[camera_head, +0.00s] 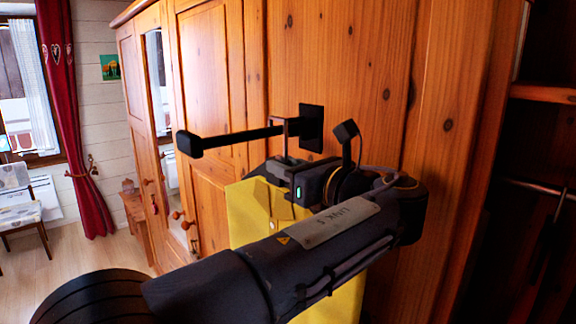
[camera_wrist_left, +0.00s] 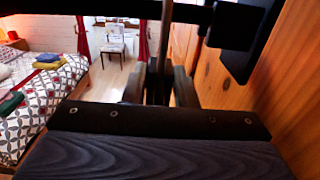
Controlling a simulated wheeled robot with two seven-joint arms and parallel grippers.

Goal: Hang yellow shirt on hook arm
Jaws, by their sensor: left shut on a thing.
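The black hook arm (camera_head: 235,138) sticks out to the left from a dark plate (camera_head: 312,127) on the wooden wardrobe. The yellow shirt (camera_head: 250,212) hangs below it, partly hidden behind my left arm. My left gripper (camera_head: 284,164) is shut on the shirt's hanger, just under the hook arm near its plate end. A thin grey hanger hook (camera_head: 286,138) rises from the gripper to the bar; I cannot tell whether it rests on it. In the left wrist view the bar (camera_wrist_left: 90,8) crosses the top, above the gripper fingers (camera_wrist_left: 158,88). My right gripper is not in view.
The wardrobe's panelled doors (camera_head: 210,75) stand close behind the bar. An open dark compartment (camera_head: 540,200) is at the right. A chair (camera_head: 20,205) and red curtain (camera_head: 70,120) are far left. The wrist view shows a patterned bed (camera_wrist_left: 45,95) and clear floor.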

